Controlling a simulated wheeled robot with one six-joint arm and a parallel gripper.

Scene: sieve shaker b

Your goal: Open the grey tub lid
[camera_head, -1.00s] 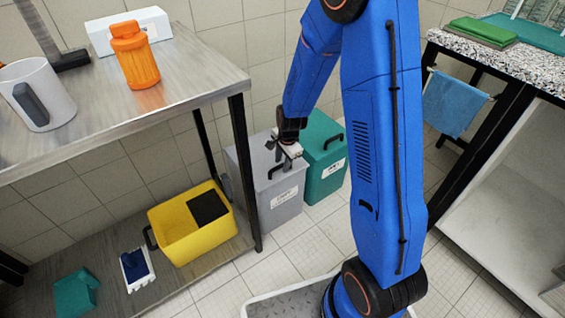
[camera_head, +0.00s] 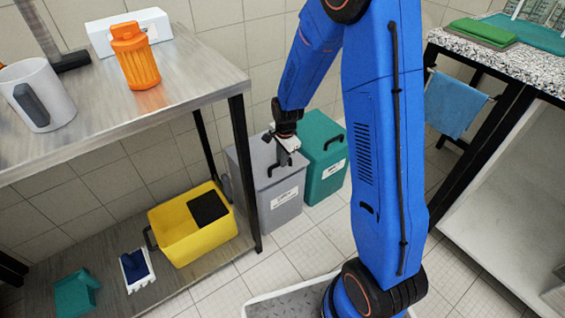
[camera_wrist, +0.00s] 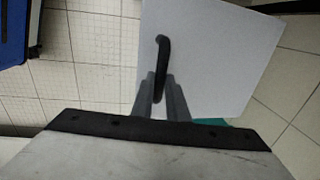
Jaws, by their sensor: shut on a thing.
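The grey tub (camera_head: 280,205) stands on the floor between the steel table and the green tub. Its lid (camera_head: 246,152) lies on top and looks flat and closed; part of it is hidden behind my gripper. In the wrist view the lid (camera_wrist: 205,60) is a pale square with a black bar handle (camera_wrist: 162,55). My gripper (camera_wrist: 161,100) is shut on the near end of this handle, with a finger on either side. In the head view my gripper (camera_head: 282,158) is over the lid, pointing down, its fingertips hard to make out.
A green tub (camera_head: 325,165) with a black handle stands close on the right. The table leg (camera_head: 245,170) is close on the left, with a yellow bucket (camera_head: 180,235) on the lower shelf. Tiled floor in front is clear up to a grey tray (camera_head: 285,300).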

